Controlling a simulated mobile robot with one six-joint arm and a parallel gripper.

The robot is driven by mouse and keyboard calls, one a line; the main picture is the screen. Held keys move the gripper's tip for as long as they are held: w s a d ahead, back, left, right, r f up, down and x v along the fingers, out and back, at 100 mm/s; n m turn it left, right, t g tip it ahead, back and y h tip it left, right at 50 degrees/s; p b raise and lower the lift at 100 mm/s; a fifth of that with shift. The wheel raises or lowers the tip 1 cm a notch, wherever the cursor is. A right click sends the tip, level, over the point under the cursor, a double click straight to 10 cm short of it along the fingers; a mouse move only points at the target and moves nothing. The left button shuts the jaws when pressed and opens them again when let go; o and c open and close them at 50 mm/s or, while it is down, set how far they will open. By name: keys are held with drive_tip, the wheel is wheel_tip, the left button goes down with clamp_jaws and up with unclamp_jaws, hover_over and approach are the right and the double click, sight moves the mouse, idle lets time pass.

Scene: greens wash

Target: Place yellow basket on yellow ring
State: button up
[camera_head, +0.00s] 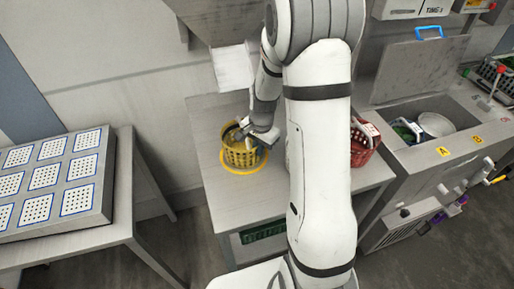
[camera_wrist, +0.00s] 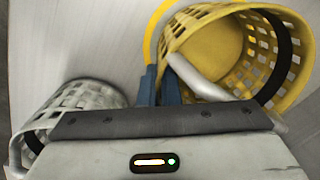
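The yellow basket (camera_head: 240,155) looks upright over the yellow ring (camera_head: 243,174) on the grey table; the ring shows in front of its base. I cannot tell whether its bottom touches the table. In the wrist view the basket (camera_wrist: 292,88) fills the right side, with a pale handle (camera_wrist: 195,80) and a dark band. An arc of the ring (camera_wrist: 149,42) shows to its left. My gripper (camera_head: 246,134) is at the basket's upper rim. In the wrist view its blue fingers (camera_wrist: 161,80) are close together beside the handle; whether they grip it is unclear.
A red basket (camera_head: 362,146) stands right of my arm on the same table (camera_head: 215,197). A grey-white basket (camera_wrist: 88,97) shows left in the wrist view. A sink unit (camera_head: 428,160) stands right; a table with a patterned panel (camera_head: 52,180) stands left.

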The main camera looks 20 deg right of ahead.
drive_tip(key=o, duration=0.4)
drive_tip(key=shift+r, duration=0.1)
wheel_tip(320, 180, up, 11)
drive_tip(key=s+a+r+n+t, duration=0.1)
drive_tip(key=s+r+n, duration=0.3)
drive_tip(key=s, duration=0.6)
drive_tip(key=s+a+r+n+t, duration=0.1)
drive_tip(key=s+a+r+n, duration=0.2)
drive_tip(key=s+n, duration=0.3)
drive_tip(key=s+r, duration=0.1)
drive_tip(key=s, duration=0.3)
drive_tip(key=shift+r+n, duration=0.35)
drive_tip(key=shift+n, duration=0.05)
